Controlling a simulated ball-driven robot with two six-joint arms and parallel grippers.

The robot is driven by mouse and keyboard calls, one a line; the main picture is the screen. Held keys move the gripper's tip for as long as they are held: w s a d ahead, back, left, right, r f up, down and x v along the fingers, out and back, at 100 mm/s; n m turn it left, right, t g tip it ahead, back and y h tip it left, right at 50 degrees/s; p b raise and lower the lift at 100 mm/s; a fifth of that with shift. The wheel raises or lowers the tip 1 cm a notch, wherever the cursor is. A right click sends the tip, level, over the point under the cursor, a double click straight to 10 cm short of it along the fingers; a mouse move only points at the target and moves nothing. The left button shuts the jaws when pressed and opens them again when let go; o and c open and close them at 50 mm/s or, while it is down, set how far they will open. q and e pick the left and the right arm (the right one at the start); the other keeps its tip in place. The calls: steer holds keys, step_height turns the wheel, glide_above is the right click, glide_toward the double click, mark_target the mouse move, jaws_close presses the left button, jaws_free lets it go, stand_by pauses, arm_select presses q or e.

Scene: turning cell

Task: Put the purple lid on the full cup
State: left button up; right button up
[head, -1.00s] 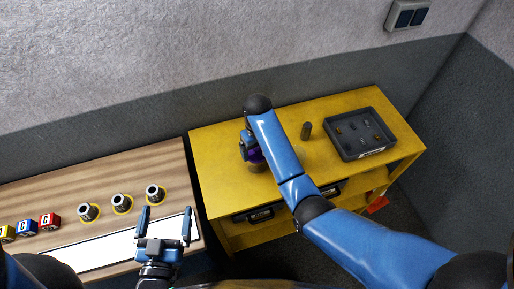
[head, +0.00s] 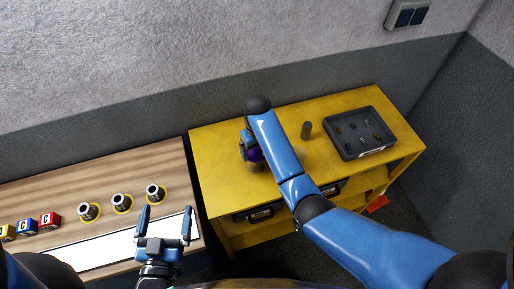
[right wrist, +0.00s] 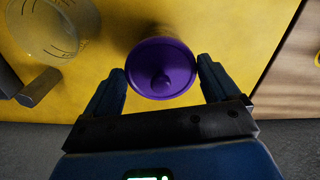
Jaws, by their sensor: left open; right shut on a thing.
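The purple lid (right wrist: 148,62) is round with a knob in its middle. In the right wrist view it sits between the two fingers of my right gripper (right wrist: 162,70), which is shut on it. My left gripper (head: 166,210) is open and empty over the wooden table.
The wooden table (head: 100,178) on the left holds several metal bushings on yellow rings, lettered blocks (head: 49,220) and a white strip (head: 100,252).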

stand_by(0.4)
steer(key=o, duration=0.7)
steer(key=shift+o, duration=0.2)
steer(key=shift+r, duration=0.1)
steer(key=shift+r, duration=3.35)
jaws_close()
